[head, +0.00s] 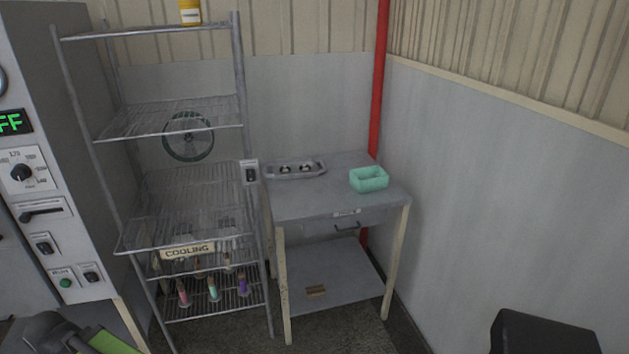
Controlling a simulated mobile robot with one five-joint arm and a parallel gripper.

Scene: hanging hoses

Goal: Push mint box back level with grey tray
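The mint box (369,185) is a small open-topped box. It sits on the grey table top at the right, close to the front right part. The grey tray (283,175) is long and low, and holds small dark items. It lies on the same table top, to the left of the mint box and a little farther back. A bare stretch of table separates the two. My gripper is not in view.
A wire rack (180,235) with a COOLING sign stands left. A red pipe (378,90) and walls are behind. Dark shapes fill both lower corners.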

